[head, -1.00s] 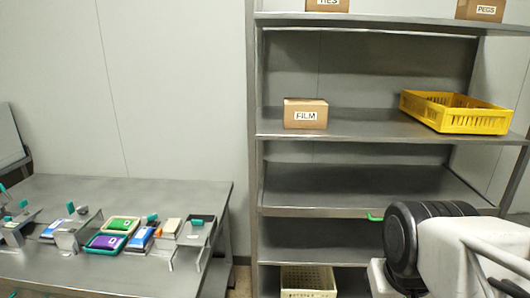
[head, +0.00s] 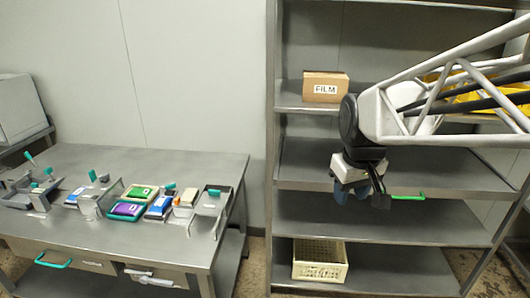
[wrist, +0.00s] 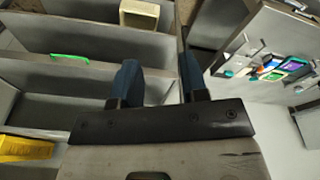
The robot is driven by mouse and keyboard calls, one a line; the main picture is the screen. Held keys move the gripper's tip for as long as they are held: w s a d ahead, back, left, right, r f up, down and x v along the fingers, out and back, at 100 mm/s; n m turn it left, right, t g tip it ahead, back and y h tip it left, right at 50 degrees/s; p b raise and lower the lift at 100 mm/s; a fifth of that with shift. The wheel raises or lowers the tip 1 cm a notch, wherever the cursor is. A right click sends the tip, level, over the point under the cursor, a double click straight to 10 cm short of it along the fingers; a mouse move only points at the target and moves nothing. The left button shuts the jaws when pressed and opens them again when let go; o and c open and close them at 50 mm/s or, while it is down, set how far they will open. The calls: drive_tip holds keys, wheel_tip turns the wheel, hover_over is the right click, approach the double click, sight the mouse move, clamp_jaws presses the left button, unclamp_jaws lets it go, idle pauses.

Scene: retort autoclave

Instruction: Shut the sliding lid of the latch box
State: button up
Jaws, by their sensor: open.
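My gripper (head: 361,195) hangs in front of the shelf rack in the head view, well to the right of the table. Its blue-padded fingers (wrist: 158,82) are spread apart in the wrist view, with nothing between them. On the table stand several small grey metal fixtures with teal handles. One is a box-like fixture (head: 213,203) at the right end, another (head: 32,194) is at the left end. They are too small to tell which is the latch box or how its lid sits. My gripper touches none of them.
The grey table (head: 150,160) also holds a green pack (head: 140,192), a purple pack (head: 126,209) and blue-and-white packs. The rack holds a FILM carton (head: 325,87), a cream basket (head: 320,262) and a yellow crate (head: 500,98) partly behind my arm. A green handle (head: 408,197) shows on a shelf.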

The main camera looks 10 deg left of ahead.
drive_tip(key=w+a+f+n, duration=0.1)
drive_tip(key=w+a+n, duration=0.3)
drive_tip(key=w+a, duration=0.7)
drive_tip(key=n+g, duration=0.2)
drive_tip(key=n, duration=0.7)
hover_over(211, 200)
drive_tip(key=w, duration=0.3)
drive_tip(key=f, duration=1.3)
drive_tip(key=d+f, duration=0.1)
drive_tip(key=f, duration=0.6)
drive_tip(key=shift+f, duration=0.1)
drive_tip(key=shift+a+f, duration=0.25)
drive_tip(key=shift+a, duration=0.2)
drive_tip(key=shift+f, duration=0.1)
drive_tip(key=shift+f, duration=3.8)
